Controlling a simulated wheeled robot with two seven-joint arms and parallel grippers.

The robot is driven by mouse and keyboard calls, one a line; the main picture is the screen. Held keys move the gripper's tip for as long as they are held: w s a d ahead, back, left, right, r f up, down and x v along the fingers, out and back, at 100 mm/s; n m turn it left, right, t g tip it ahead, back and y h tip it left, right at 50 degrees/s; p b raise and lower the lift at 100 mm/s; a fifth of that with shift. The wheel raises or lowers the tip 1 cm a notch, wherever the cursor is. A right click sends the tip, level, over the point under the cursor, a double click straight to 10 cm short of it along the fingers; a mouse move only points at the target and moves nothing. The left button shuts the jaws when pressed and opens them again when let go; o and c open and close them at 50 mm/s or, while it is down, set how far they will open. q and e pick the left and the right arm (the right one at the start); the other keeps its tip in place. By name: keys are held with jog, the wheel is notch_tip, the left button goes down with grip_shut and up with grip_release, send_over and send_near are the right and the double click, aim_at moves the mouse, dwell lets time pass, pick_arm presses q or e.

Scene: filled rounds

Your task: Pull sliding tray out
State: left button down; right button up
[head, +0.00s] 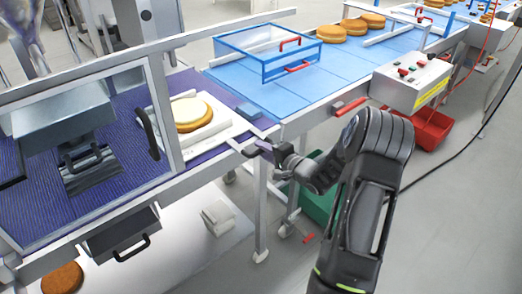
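The sliding tray (222,134) is white and flat, on the purple belt at the machine's open right end. A round golden cake with a pale top (190,112) sits on it. A thin pale handle frame (236,146) sticks out from the tray's right end, over the front rail. My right gripper (259,149) is at this handle, its fingers reaching in from the right. The fingers are small and dark, and whether they are closed around the handle is not clear. My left gripper is not in view.
A clear guard with a black handle (148,133) stands left of the tray. A blue-framed clear cover (255,66) stands on the blue belt behind. A control box (410,82) and red bin (430,128) are right of my arm. The front floor looks mostly free.

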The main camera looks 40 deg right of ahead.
jog(key=shift+o, duration=1.4)
jog(key=shift+d, duration=0.15)
jog(key=shift+o, duration=0.5)
jog(key=b+v, duration=0.1)
jog(key=v, duration=0.7)
